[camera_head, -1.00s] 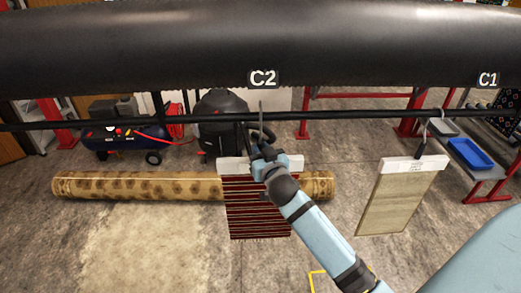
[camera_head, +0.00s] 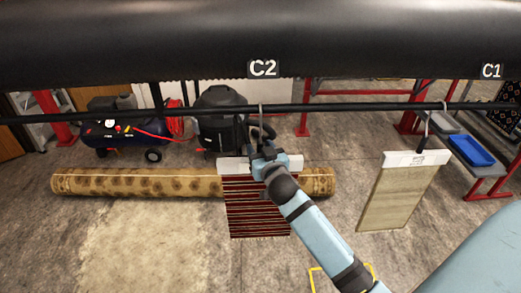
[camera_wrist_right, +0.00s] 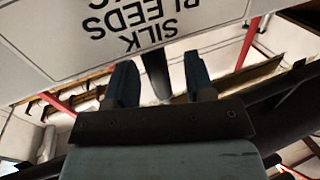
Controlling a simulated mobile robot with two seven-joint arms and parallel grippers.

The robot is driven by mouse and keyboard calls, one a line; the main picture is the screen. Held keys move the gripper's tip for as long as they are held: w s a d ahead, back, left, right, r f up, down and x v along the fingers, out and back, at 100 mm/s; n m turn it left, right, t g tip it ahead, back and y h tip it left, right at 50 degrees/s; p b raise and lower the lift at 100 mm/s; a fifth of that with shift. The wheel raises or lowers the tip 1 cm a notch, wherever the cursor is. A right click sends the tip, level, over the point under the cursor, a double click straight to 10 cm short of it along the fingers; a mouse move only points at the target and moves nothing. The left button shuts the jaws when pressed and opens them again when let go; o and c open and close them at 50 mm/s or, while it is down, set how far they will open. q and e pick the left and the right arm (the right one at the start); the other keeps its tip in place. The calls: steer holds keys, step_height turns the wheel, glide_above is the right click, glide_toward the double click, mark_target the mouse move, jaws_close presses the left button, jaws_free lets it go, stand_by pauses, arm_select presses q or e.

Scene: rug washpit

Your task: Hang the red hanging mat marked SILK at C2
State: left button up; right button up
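The red striped mat (camera_head: 258,208) hangs upright from a white header bar (camera_head: 232,165) below the black rail (camera_head: 340,107), under the C2 sign (camera_head: 263,68). Its grey hook (camera_head: 261,116) reaches up to the rail and appears to rest over it. In the right wrist view, the white header (camera_wrist_right: 80,35) reads SILK BLEEDS upside down. My right gripper (camera_head: 262,141) is at the hook's stem just above the header. In the wrist view its two fingers (camera_wrist_right: 160,85) stand apart, with the dark stem (camera_wrist_right: 155,65) between them and a gap showing. My left gripper is not seen.
A beige mat (camera_head: 400,195) hangs on the same rail near the C1 sign (camera_head: 491,71). A large black roller (camera_head: 150,45) runs above the rail. A rolled rug (camera_head: 120,183), compressor (camera_head: 110,132) and black vacuum (camera_head: 220,110) stand behind. A blue tray (camera_head: 470,150) is at right.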

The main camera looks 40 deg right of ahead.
steer(key=shift+f, duration=0.1)
steer(key=shift+s+a, duration=0.1)
steer(key=shift+s, duration=0.35)
steer(key=b+v, duration=0.2)
steer(key=v, duration=1.1)
steer(key=s+a+f+n+g+y+p, duration=0.3)
steer(key=s+a+f, duration=0.3)
steer(key=f, duration=0.3)
steer(key=s+a+f+n+g+y+p, duration=0.2)
steer(key=s+a+f+g+y+p, duration=0.1)
steer(key=s+a+f, duration=0.4)
step_height(320, 180, down, 3)
steer(key=shift+a+f+n+y+p, duration=0.2)
steer(key=shift+n+y+p, duration=0.15)
steer(key=shift+y, duration=0.45)
steer(key=shift+s, duration=0.1)
steer(key=shift+d, duration=0.1)
